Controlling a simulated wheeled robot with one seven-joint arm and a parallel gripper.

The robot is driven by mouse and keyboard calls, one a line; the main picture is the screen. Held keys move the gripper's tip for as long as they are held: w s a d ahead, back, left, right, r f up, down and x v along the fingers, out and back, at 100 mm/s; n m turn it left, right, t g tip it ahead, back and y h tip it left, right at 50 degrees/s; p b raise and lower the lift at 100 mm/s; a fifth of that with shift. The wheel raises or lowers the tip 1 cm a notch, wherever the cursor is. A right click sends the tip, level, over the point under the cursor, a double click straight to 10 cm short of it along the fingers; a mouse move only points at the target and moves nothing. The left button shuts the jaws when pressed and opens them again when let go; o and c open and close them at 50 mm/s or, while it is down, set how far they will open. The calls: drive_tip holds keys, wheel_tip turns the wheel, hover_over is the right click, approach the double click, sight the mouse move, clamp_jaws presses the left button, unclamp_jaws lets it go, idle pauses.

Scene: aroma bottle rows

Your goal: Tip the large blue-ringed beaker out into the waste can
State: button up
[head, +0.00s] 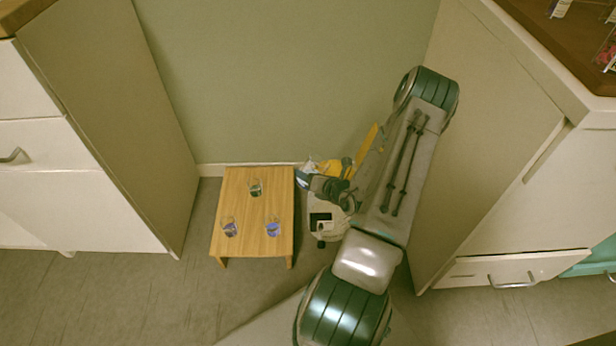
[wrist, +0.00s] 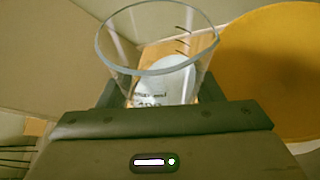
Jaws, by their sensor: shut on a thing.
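My gripper (head: 308,178) is shut on a clear glass beaker (wrist: 160,85) with dark graduation marks and printed text. The wrist view looks into its open rim. In the head view, the held beaker (head: 309,166) is small and partly hidden by my gripper, just right of the small table's back corner. A yellow round thing (wrist: 280,70), perhaps the waste can, is to the right of the beaker in the wrist view. Yellow parts (head: 333,168) also show behind my arm in the head view.
A low wooden table (head: 243,208) bears three small glasses: one at the back (head: 255,187), one at front left (head: 229,229) and one at front right (head: 273,228). Cabinets stand left (head: 70,180) and right (head: 510,190). A wall closes the back.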

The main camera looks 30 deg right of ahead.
sight(316, 165)
drive_tip(key=shift+d+r, duration=0.2)
drive_tip(key=shift+d, duration=0.1)
drive_tip(key=shift+d+f+m+y+b, duration=0.1)
drive_tip(key=shift+f+m+y+b, duration=0.3)
drive_tip(key=shift+m, duration=0.3)
drive_tip(key=shift+a+r+m+y+p, duration=0.2)
drive_tip(key=shift+r+m+y+p, duration=0.15)
drive_tip(key=shift+r+m+y, duration=0.2)
drive_tip(key=shift+f+m+t+y+b, duration=0.15)
drive_tip(key=shift+m+t+y+b, duration=0.1)
drive_tip(key=shift+m+t+b, duration=0.25)
drive_tip(key=shift+m+y, duration=0.3)
drive_tip(key=shift+m, duration=0.15)
drive_tip(key=shift+d+r+m+p, duration=0.2)
drive_tip(key=shift+m+p, duration=0.3)
drive_tip(key=shift+p, duration=0.3)
drive_tip(key=shift+r, duration=0.1)
drive_tip(key=shift+d+r+m+y+p, duration=0.25)
drive_tip(key=shift+d+r+p, duration=0.05)
drive_tip(key=shift+r+p, duration=0.45)
drive_tip(key=shift+d+r+m+y+p, duration=0.25)
drive_tip(key=shift+r+p, duration=0.5)
